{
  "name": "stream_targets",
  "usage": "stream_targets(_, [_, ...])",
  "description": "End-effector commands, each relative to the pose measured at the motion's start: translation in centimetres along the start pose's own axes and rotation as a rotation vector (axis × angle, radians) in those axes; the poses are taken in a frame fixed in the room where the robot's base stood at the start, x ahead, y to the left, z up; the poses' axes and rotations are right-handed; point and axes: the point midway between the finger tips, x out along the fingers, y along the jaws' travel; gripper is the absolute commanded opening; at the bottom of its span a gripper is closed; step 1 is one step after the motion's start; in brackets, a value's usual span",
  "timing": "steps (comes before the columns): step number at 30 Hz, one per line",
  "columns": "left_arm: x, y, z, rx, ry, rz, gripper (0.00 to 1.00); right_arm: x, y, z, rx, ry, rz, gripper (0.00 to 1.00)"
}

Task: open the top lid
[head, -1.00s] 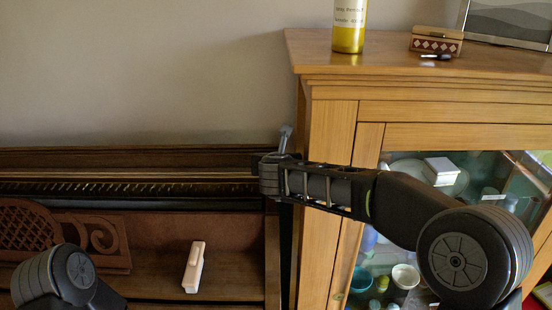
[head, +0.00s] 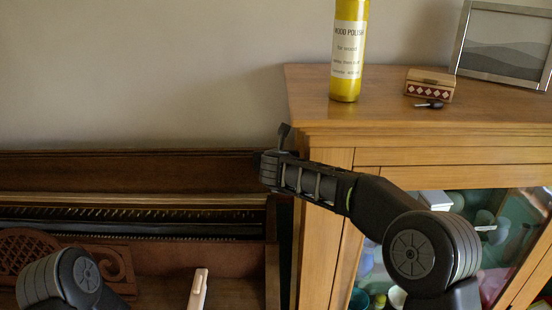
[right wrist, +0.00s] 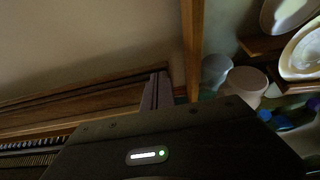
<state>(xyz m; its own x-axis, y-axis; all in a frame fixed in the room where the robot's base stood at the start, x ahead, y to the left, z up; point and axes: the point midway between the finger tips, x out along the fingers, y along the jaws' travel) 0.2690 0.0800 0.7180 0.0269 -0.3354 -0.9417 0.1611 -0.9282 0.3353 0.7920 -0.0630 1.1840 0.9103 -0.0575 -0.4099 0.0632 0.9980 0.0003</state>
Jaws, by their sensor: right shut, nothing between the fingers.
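The piano's top lid (head: 130,172) is a long dark brown panel along the wall in the head view. It stands raised at the back, and the hammer row (head: 130,216) inside the piano shows in front of it. My right gripper (head: 284,131) is at the lid's right end, by the cabinet corner, with its fingers pointing up. It is shut and empty; touching or apart from the lid I cannot tell. In the right wrist view the fingers (right wrist: 157,90) show beside the brown wood. My left gripper is out of view; only my left arm shows at lower left.
A wooden glass-front cabinet (head: 420,135) stands close on the right, under my right arm. On it are a yellow polish bottle (head: 347,60), a small box (head: 430,83), a dark key-like item (head: 429,104) and a picture frame (head: 505,40). A pale object (head: 198,290) lies on the piano.

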Motion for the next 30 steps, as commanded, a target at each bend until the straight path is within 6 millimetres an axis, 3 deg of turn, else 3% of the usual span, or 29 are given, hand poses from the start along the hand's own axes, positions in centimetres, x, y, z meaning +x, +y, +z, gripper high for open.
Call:
stream_targets(16, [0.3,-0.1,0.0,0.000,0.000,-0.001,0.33,-0.3,-0.2,0.0,0.000,-0.002,-0.002,0.00])
stream_targets(30, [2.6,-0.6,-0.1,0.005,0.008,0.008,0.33,-7.3,0.0,0.4,0.001,-0.011,0.002,0.00])
